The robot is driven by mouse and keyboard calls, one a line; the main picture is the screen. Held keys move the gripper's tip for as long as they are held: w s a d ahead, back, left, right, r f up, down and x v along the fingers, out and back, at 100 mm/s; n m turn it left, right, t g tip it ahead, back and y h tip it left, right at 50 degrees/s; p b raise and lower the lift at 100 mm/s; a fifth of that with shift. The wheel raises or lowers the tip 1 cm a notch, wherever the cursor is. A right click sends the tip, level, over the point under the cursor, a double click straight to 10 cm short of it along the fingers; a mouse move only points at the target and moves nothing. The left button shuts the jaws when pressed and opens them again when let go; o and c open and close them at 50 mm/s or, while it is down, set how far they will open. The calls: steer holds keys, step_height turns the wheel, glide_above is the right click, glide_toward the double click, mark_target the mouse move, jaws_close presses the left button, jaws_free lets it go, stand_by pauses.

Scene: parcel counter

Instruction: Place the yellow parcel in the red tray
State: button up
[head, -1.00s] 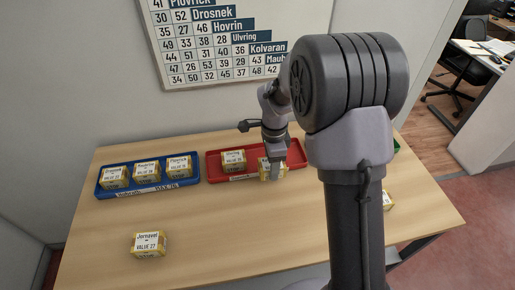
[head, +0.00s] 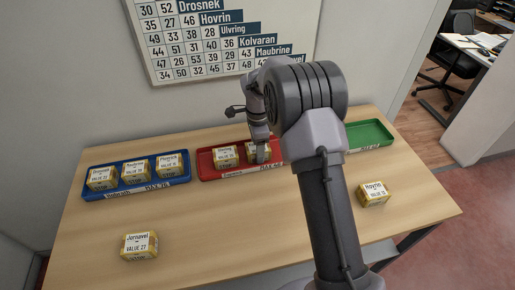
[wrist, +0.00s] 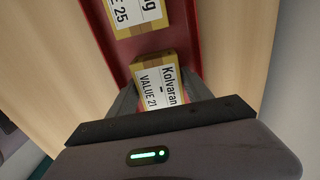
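A yellow parcel labelled Kolvaran, value 21 (head: 251,154), is between the fingers of my gripper (head: 263,156) at the red tray (head: 206,164). The wrist view shows this parcel (wrist: 160,86) with a finger against each side, so my gripper (wrist: 160,100) looks shut on it. The parcel is within the tray's outline, beside another yellow parcel of value 25 (head: 225,157). I cannot tell whether its underside touches the tray floor. My arm hides the tray's right end in the head view.
The blue tray (head: 118,189) at left holds three yellow parcels. The green tray (head: 370,135) at right looks empty where visible. One loose parcel, Jornavel (head: 139,246), lies front left; another (head: 374,194) lies at right. The table's front middle (head: 230,230) is clear.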

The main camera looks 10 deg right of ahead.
steer(key=shift+o, duration=1.1)
steer(key=shift+r, duration=0.1)
steer(key=s+a+r+n+t+p, duration=0.15)
steer(key=s+r, duration=0.25)
steer(key=r, duration=0.8)
steer(key=s+r+n+p, duration=0.3)
steer(key=s+r, duration=0.1)
steer(key=r, duration=0.8)
steer(key=s+a+r+n+t+y, duration=0.1)
steer(key=s+r+n+t, duration=0.4)
steer(key=s, duration=0.9)
steer(key=s+a+f+n+y, duration=0.1)
steer(key=s+n, duration=0.3)
steer(key=s, duration=0.7)
steer(key=shift+s+a+f+g, duration=0.15)
steer(key=shift+a+f+g, duration=0.05)
steer(key=shift+f+g, duration=0.2)
steer(key=shift+f, duration=0.1)
